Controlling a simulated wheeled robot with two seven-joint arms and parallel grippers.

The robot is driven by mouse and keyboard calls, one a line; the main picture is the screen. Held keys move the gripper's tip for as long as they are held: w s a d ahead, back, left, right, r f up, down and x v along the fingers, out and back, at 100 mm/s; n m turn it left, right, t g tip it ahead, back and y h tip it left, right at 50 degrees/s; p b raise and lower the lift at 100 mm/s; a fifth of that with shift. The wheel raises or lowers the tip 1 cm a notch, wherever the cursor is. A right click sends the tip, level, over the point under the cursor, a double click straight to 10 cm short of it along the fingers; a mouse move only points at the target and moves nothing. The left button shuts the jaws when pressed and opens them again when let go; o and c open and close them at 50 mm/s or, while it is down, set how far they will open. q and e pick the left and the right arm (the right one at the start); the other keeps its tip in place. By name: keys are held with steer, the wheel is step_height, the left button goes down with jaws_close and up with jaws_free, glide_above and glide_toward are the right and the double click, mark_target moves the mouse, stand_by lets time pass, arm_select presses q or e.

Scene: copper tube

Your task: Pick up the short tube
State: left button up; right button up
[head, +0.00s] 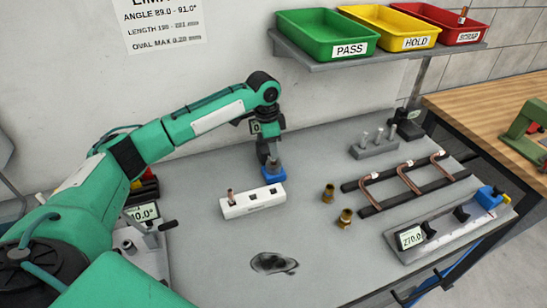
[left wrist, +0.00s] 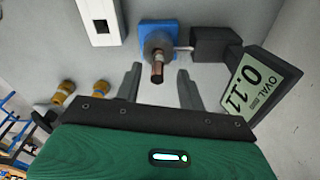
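A short copper tube (left wrist: 157,74) stands in the blue-based oval gauge (left wrist: 153,28). In the left wrist view, the gauge's display reads 0.11. My left gripper (left wrist: 159,84) is open, its two dark fingers apart on either side of the tube's line, with no contact visible. In the head view my left gripper (head: 269,150) points down just above the blue gauge base (head: 274,185), and it largely hides the tube there. Another copper tube end (head: 231,195) sticks up from the white block (head: 252,201). My right gripper is in neither view.
Two brass fittings (head: 346,217) stand right of the white block. Bent copper tubes (head: 409,178) lie on dark rails farther right. A long gauge (head: 450,230) sits at the front right. Green, yellow and red bins (head: 327,47) stand on a shelf behind.

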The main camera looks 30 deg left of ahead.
arm_select(q)
steer(key=shift+d+f+p, duration=0.2)
steer(key=shift+f+p, duration=0.1)
steer(key=shift+f, duration=1.4)
jaws_close()
steer(key=shift+r, duration=0.1)
